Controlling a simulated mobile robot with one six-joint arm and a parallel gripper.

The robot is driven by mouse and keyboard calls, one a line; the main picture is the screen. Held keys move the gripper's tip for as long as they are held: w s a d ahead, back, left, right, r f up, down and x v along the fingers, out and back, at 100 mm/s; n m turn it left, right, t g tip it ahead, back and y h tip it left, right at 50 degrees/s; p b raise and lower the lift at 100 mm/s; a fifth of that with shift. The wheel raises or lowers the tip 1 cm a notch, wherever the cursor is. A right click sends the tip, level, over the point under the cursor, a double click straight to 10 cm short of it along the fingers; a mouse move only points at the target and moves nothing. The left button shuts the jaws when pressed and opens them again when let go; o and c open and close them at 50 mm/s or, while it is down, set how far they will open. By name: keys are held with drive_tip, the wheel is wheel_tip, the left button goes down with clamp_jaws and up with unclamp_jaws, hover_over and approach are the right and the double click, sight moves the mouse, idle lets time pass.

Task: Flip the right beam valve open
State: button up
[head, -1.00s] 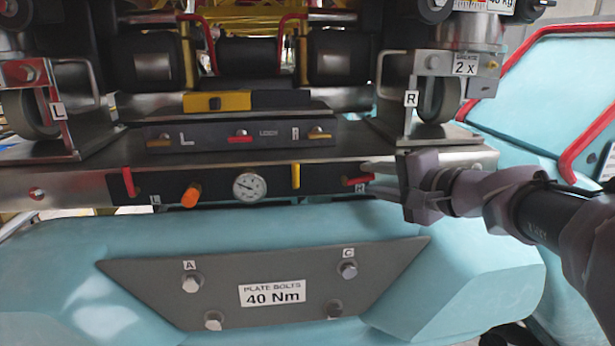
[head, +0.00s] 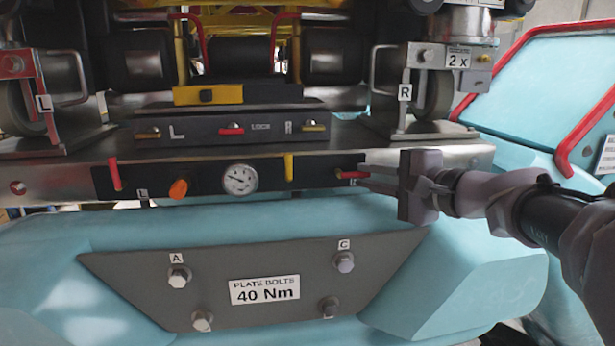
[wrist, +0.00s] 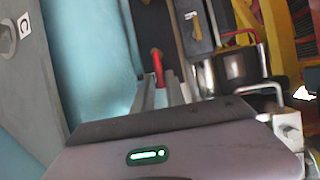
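The right beam valve is a red lever (head: 350,174) at the right end of the black panel on the beam, lying roughly level and pointing right. My gripper (head: 366,177) is at the lever's free end, coming from the right. In the wrist view, the red lever (wrist: 157,66) lines up with the gap between my two fingers (wrist: 160,92). The fingers are apart, with a narrow gap. I cannot tell whether they touch the lever. The small label under the lever is partly hidden by a finger.
Left along the panel are a yellow lever (head: 289,167), a gauge (head: 240,180), an orange knob (head: 178,189) and an upright red lever (head: 115,174). Above are a lock panel (head: 230,129) and the R wheel bracket (head: 404,92). The bolted plate (head: 255,280) is below.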

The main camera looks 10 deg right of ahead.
drive_tip(key=shift+o, duration=1.3)
drive_tip(key=shift+s+d, duration=0.1)
drive_tip(key=p+v, duration=0.1)
drive_tip(key=v, duration=1.6)
drive_tip(key=shift+p, duration=0.3)
drive_tip(key=shift+r, duration=0.1)
